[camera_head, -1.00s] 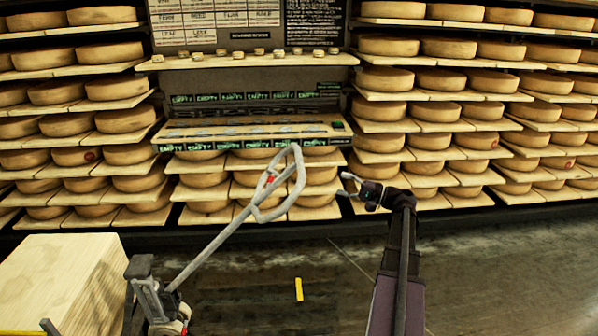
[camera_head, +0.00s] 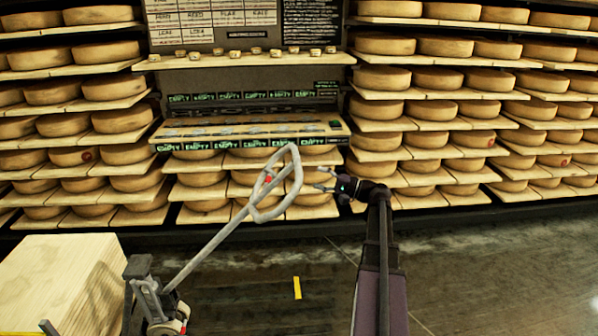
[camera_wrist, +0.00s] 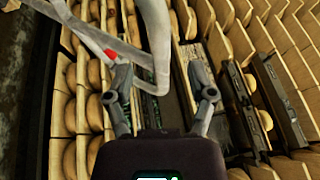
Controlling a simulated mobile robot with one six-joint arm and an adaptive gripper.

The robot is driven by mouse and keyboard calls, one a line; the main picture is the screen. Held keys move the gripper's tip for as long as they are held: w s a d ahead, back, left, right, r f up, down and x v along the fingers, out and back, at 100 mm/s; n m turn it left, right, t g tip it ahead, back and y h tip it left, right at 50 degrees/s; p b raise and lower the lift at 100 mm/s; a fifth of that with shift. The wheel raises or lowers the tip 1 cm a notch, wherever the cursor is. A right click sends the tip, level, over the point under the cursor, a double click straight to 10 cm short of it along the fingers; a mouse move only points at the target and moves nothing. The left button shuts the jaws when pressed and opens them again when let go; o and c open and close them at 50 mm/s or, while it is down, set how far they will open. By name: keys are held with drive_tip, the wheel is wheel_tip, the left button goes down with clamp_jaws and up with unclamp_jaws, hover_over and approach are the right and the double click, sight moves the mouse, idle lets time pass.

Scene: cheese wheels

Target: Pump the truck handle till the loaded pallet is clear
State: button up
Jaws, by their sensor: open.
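The grey truck handle, with a closed loop grip (camera_head: 297,165) and a red piece inside it, leans up and right from the truck (camera_head: 150,295) at lower left. My gripper (camera_head: 320,179) is open and empty, just right of the loop, its fingers pointing left toward it. In the wrist view the loop (camera_wrist: 160,60) shows between the spread fingers of my gripper (camera_wrist: 158,72); they are not closed on it. A pale wooden block (camera_head: 50,265), perhaps the load, stands at lower left. No pallet is clearly visible under it, as the frame cuts off its base.
Shelves of cheese wheels (camera_head: 415,110) line the back wall. A bench (camera_head: 250,130) with green-lettered "EMPTY" labels stands behind the handle. A yellow strip (camera_head: 297,287) lies on the dark floor, and the floor at right is clear.

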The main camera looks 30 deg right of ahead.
sight(299, 172)
drive_tip(key=shift+p+x, duration=0.45)
drive_tip(key=shift+x, duration=3.05)
clamp_jaws()
